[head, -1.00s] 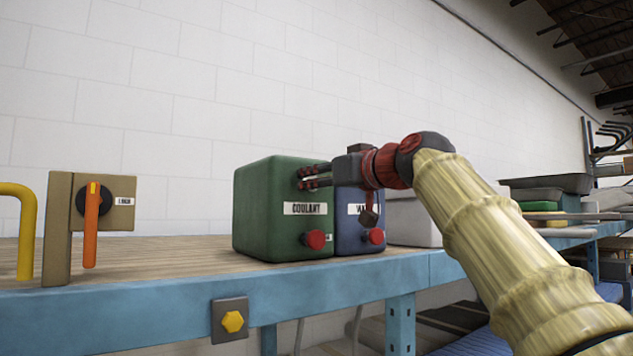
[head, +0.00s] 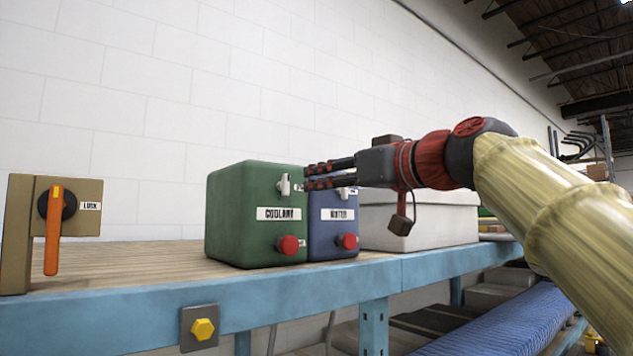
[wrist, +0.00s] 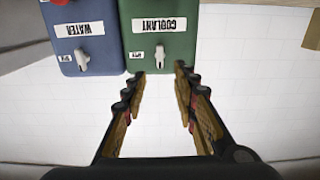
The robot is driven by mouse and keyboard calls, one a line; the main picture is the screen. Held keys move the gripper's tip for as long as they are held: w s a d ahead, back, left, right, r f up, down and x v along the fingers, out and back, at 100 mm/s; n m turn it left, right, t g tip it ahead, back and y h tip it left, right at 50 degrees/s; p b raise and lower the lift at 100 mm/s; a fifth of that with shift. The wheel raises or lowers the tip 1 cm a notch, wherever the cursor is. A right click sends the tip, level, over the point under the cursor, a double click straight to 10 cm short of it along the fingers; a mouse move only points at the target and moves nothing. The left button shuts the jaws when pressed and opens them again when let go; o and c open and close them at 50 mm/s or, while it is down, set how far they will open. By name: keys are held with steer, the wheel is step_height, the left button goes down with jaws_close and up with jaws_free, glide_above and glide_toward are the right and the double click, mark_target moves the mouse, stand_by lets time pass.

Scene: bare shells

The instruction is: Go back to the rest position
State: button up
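My gripper (head: 308,176) is in front of the upper part of the green and blue tanks, its fingers pointing left. In the wrist view my gripper (wrist: 156,82) has its two fingers wide apart with nothing between them. The green COOLANT tank (head: 235,215) stands on the bench with a white tap and a red knob on its face. It appears upside down in the wrist view (wrist: 180,50). The blue WATER tank (head: 325,228) stands beside it, its upper face partly hidden by my fingers. It also shows in the wrist view (wrist: 100,50).
A wooden-topped bench with a blue frame (head: 120,310) runs across the view. A tan switch box with an orange lever (head: 53,230) stands at left. A yellow button (head: 203,329) is on the bench front. A pale box (head: 440,222) stands right of the tanks.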

stand_by(0.6)
steer(key=w+d+f+m+g+h, duration=0.1)
steer(key=w+d+f+m+h, duration=0.1)
steer(key=f, duration=0.6)
steer(key=w+d+f+m+g+h, duration=0.1)
steer(key=w+d+f+m, duration=0.15)
steer(key=f, duration=0.55)
steer(key=s+d+f+m+g+h+b, duration=0.1)
steer(key=s+f, duration=0.2)
steer(key=f, duration=0.5)
steer(key=s+d+f+m+g+h, duration=0.1)
steer(key=s+f+g+h, duration=0.1)
steer(key=f, duration=0.7)
steer(key=s+d+f+g+h+b, duration=0.2)
steer(key=s+d+f, duration=0.1)
steer(key=s+f, duration=1.1)
steer(key=s+d+f+g+h+b, duration=0.2)
steer(key=s+f, duration=1.2)
steer(key=f, duration=0.8)
steer(key=shift+d+b, duration=0.6)
steer(key=shift+d, duration=0.1)
steer(key=shift+m, duration=0.25)
